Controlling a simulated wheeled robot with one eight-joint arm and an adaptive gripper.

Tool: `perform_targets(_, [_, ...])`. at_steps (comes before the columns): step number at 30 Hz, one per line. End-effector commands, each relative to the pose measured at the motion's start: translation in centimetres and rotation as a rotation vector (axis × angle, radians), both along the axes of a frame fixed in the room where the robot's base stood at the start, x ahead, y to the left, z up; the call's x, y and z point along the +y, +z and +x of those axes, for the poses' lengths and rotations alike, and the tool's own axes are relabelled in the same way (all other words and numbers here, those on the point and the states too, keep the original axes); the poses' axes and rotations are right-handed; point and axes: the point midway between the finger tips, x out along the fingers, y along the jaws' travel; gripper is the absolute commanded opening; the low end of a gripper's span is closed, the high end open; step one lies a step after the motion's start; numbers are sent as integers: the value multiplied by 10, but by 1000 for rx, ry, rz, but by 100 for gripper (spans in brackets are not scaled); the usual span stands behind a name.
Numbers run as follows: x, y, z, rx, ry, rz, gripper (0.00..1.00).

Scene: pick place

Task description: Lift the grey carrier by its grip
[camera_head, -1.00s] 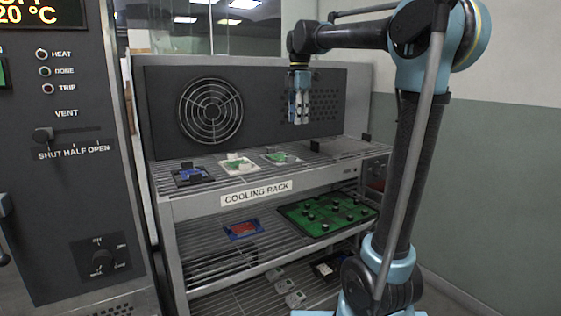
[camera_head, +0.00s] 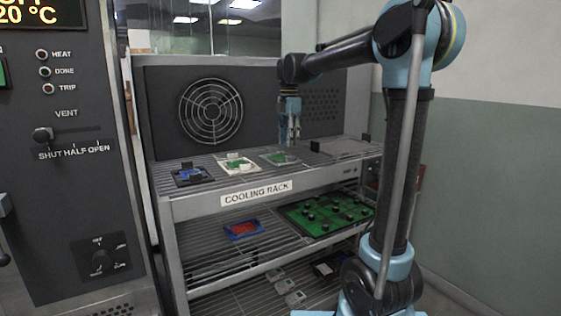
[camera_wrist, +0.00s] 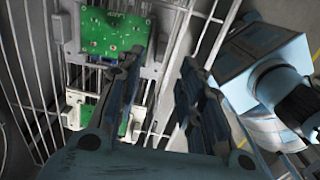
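The grey carrier (camera_head: 291,160) with a green board lies on the top shelf of the cooling rack, to the right of a cream carrier (camera_head: 231,169). In the wrist view the grey carrier (camera_wrist: 73,44) is at the upper left, partly behind a finger; I cannot make out its grip clearly. My gripper (camera_head: 289,139) points down above the shelf, close to the grey carrier and towards the back. In the wrist view my gripper (camera_wrist: 162,66) has its two fingers apart with nothing held between them.
A blue carrier (camera_head: 192,178) lies at the left of the top shelf. A flat grey tray (camera_head: 345,147) lies at the right. A dark fan panel (camera_head: 255,120) stands behind. Lower shelves hold a red-and-blue carrier (camera_head: 243,229) and a large green board (camera_head: 325,214).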

Motion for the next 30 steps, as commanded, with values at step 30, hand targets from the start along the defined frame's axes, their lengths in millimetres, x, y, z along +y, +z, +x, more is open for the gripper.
perform_targets(30, [2,-65,-1,0,-1,0,24])
